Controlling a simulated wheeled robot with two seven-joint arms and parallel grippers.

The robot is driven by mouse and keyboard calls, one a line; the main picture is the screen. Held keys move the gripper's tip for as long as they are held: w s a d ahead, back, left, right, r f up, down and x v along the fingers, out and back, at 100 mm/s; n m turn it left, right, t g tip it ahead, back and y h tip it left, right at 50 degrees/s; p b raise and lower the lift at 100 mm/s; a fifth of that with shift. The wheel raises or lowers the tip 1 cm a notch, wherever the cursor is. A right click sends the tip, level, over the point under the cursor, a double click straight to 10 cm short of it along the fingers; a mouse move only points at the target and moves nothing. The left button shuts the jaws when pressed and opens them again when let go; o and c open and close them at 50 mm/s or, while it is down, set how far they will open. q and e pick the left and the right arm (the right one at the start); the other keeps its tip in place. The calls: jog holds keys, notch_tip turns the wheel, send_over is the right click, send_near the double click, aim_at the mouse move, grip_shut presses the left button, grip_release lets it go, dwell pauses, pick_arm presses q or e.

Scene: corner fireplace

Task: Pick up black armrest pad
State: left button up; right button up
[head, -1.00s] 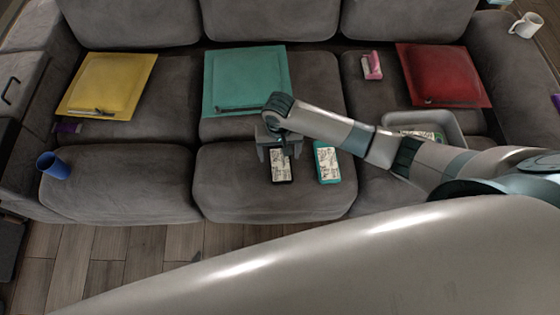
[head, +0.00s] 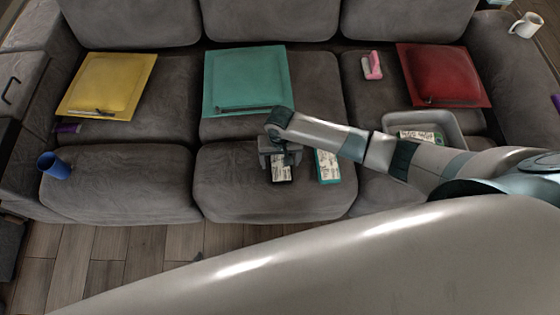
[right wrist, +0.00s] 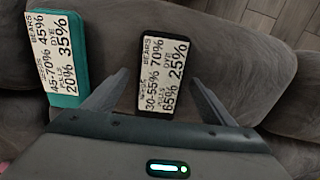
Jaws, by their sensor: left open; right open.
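The black armrest pad (head: 281,173) lies on the front of the middle seat cushion. It is a small dark block with a white printed label. In the right wrist view the pad (right wrist: 177,106) lies between the two spread fingers, with a gap on each side. My right gripper (head: 279,160) is open above the pad and hides its far part in the head view. The open jaws also show in the right wrist view (right wrist: 160,78). My left gripper is not in view.
A teal labelled block (head: 328,166) lies just right of the pad. A grey tray (head: 455,125) holds another labelled block. Yellow (head: 110,85), teal (head: 245,78) and red (head: 443,75) cushions lie behind. A blue cup (head: 53,166) stands at the left.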

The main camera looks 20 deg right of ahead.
aim_at(280, 163)
jog(key=c, duration=1.2)
jog(key=shift+o, duration=0.2)
jog(key=shift+r, duration=0.15)
jog(key=shift+r, duration=0.6)
notch_tip(280, 163, up, 2)
jog(key=shift+r, duration=0.25)
jog(key=s+d+r, duration=0.5)
jog(key=d+r, duration=0.2)
jog(key=d, duration=0.3)
jog(key=shift+s+d, duration=0.15)
jog(key=shift+s, duration=0.1)
